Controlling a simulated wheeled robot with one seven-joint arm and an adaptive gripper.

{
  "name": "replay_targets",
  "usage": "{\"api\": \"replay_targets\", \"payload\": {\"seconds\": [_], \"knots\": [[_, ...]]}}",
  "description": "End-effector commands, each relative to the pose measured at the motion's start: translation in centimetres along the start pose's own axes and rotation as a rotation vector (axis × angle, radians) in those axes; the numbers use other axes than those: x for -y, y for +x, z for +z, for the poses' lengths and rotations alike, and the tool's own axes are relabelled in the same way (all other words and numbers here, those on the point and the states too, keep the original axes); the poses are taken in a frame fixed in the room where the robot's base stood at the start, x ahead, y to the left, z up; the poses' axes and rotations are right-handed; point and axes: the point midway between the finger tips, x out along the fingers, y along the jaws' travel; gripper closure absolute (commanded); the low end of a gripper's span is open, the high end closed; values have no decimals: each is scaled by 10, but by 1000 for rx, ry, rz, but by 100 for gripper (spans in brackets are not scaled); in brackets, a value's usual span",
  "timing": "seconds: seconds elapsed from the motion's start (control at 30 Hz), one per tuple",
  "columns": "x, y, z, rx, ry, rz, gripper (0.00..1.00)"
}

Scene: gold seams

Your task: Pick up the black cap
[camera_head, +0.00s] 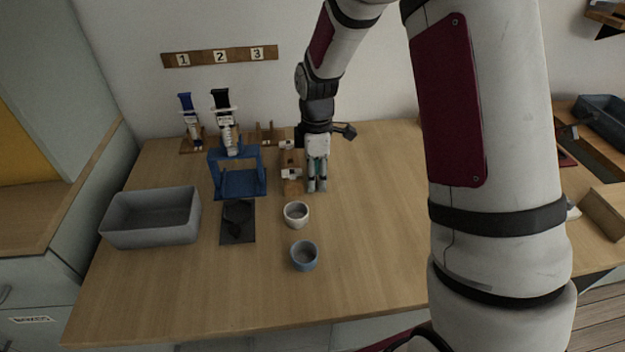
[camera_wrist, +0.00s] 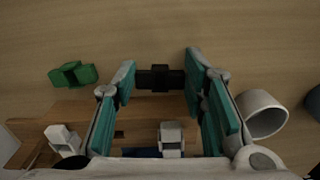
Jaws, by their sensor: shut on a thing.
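The black cap (camera_wrist: 160,78) shows in the wrist view between the fingertips of my gripper (camera_wrist: 160,76). The fingers are shut on it, one pad at each side, above the wooden table. In the head view my gripper (camera_head: 317,188) points down just right of a small wooden rack (camera_head: 291,187). The cap cannot be made out there. The rack also lies below the fingers in the wrist view (camera_wrist: 150,105).
A white cup (camera_head: 296,214), a blue cup (camera_head: 304,256) and a dark mat (camera_head: 238,236) stand in front. A blue stand (camera_head: 262,180) and a grey bin (camera_head: 150,234) are left. A green piece (camera_wrist: 73,74) lies near the rack. The table right of my gripper is clear.

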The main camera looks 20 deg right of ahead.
Motion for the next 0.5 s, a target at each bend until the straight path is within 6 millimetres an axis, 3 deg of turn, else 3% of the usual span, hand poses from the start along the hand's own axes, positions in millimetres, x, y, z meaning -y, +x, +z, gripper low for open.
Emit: {"api": "replay_targets", "payload": {"seconds": [0.27, 0.5], "knots": [[0, -4, 0, 0, 0, 1, 72], [-1, -29, 0, 0, 1, 3, 72]]}}
